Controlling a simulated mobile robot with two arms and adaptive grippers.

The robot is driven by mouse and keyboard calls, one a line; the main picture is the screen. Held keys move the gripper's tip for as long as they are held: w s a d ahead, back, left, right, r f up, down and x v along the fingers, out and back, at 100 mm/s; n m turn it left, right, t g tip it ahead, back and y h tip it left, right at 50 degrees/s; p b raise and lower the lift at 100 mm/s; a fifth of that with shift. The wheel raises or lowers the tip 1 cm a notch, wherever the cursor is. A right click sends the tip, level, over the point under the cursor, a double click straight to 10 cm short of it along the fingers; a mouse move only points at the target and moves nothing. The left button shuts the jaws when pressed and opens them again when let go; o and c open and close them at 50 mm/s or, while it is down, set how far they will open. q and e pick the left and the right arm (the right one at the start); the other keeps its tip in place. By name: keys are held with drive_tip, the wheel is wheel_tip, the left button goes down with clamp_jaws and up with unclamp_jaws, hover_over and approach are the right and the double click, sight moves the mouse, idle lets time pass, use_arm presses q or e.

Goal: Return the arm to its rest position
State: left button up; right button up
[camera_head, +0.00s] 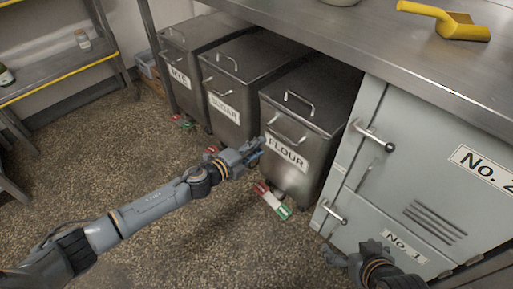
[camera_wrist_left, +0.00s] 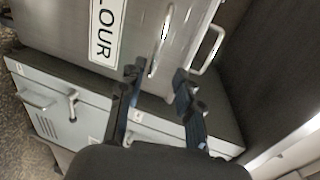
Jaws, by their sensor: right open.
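My left gripper (camera_head: 252,150) is at the front left edge of the steel bin labelled FLOUR (camera_head: 310,117), close to its front handle (camera_head: 287,140). In the left wrist view my left gripper (camera_wrist_left: 157,78) has its two fingers apart. The front handle (camera_wrist_left: 160,42) of the bin lies just beyond the fingertips, its lower end in line with the gap; I cannot tell if they touch. My left arm reaches out far from the lower left. My right gripper (camera_head: 350,254) is open and empty at the bottom right, in front of the grey cabinet (camera_head: 365,205).
Bins labelled SUGAR (camera_head: 235,75) and RYE (camera_head: 185,58) stand beside the flour bin under the steel counter (camera_head: 390,55). A yellow scoop (camera_head: 450,20) lies on the counter.

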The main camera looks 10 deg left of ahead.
idle(0.3)
